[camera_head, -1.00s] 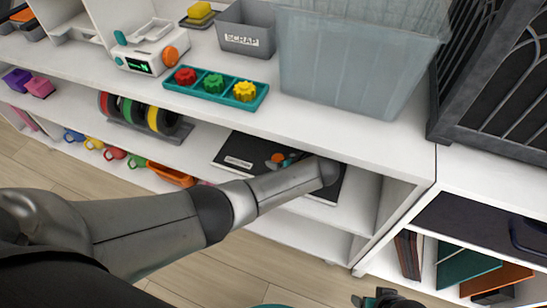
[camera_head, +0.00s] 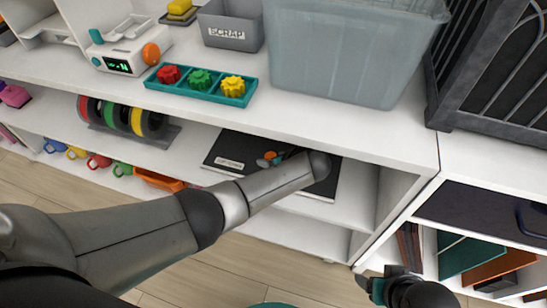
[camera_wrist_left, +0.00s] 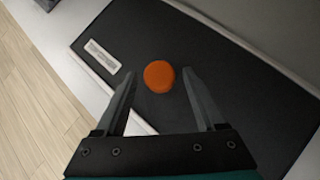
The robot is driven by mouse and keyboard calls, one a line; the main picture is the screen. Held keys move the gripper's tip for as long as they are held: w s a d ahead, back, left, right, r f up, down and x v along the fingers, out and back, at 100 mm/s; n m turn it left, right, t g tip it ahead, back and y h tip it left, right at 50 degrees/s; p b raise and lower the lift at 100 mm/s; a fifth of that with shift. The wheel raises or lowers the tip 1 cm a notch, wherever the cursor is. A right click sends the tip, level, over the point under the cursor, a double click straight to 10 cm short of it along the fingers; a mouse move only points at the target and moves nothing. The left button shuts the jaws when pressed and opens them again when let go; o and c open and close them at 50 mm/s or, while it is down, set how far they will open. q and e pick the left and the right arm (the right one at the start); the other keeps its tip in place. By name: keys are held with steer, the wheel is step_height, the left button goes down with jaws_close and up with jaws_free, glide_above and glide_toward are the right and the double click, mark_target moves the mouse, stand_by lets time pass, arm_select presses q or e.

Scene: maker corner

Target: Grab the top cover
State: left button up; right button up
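The top cover looks to be the flat black panel (camera_head: 228,152) lying on the middle shelf, with a pale label and a round orange knob (camera_head: 270,156). In the left wrist view the panel (camera_wrist_left: 235,110) fills most of the picture. My left gripper (camera_wrist_left: 160,74) is open above it, with the knob (camera_wrist_left: 159,77) between the fingertips and a gap on each side. I cannot tell how high the fingertips are. In the head view my left gripper (camera_head: 280,158) is partly hidden by its arm. My right gripper (camera_head: 364,283) is small at the bottom, away from the shelf.
The shelf above (camera_head: 330,128) overhangs the panel. It carries a translucent bin (camera_head: 345,50), a teal tray (camera_head: 200,97) with knobs and a scrap box (camera_head: 231,30). Spools (camera_head: 125,117) stand left of the panel. A side wall (camera_head: 400,185) closes the shelf at right.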

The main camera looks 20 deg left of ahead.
arm_select(q)
jaws_close()
stand_by(0.3)
stand_by(0.4)
